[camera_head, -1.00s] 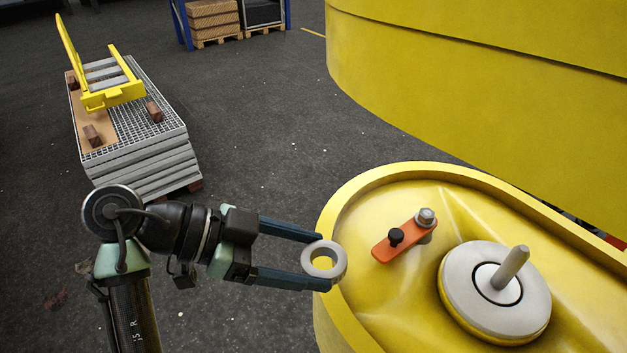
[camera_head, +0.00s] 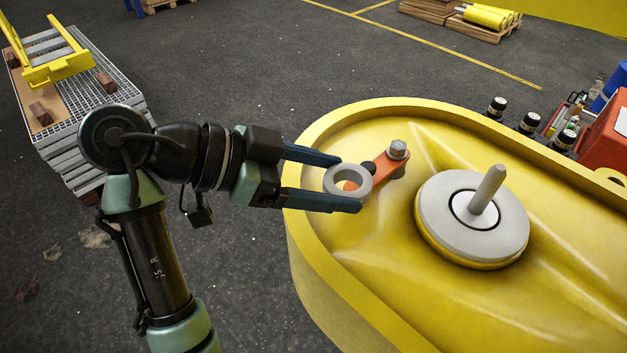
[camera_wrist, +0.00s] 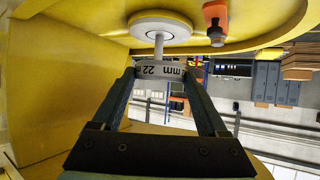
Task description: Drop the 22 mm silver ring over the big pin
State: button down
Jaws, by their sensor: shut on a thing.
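The silver ring (camera_head: 347,181) is held between the two fingertips of my gripper (camera_head: 345,183), over the left part of the yellow boom part (camera_head: 325,267). In the wrist view the ring (camera_wrist: 160,71) shows the marking "22 mm" between the fingertips. The big pin (camera_head: 487,190) rises from a round grey disc (camera_head: 435,213) on the yellow part, to the right of the ring and apart from it. In the wrist view the pin (camera_wrist: 159,46) appears just beyond the ring, partly hidden by it.
An orange lever (camera_head: 384,172) with a bolt and black knob lies just behind the ring. Black-capped containers (camera_head: 530,122) and a red box (camera_head: 606,145) stand beyond the boom's right edge. A stack of gratings (camera_head: 85,140) is on the floor at left.

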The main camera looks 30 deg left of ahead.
jog(key=b, duration=0.1)
send_near(495, 170)
jog(key=shift+w+d, duration=2.4)
jog(key=shift+w, duration=0.4)
jog(key=shift+w+f+b, duration=0.1)
jog(key=shift+f+b, duration=1.25)
jog(key=shift+f, duration=0.7)
grip_release()
jog(key=shift+f, duration=0.1)
jog(key=b+v, duration=0.4)
jog(key=v, duration=0.9)
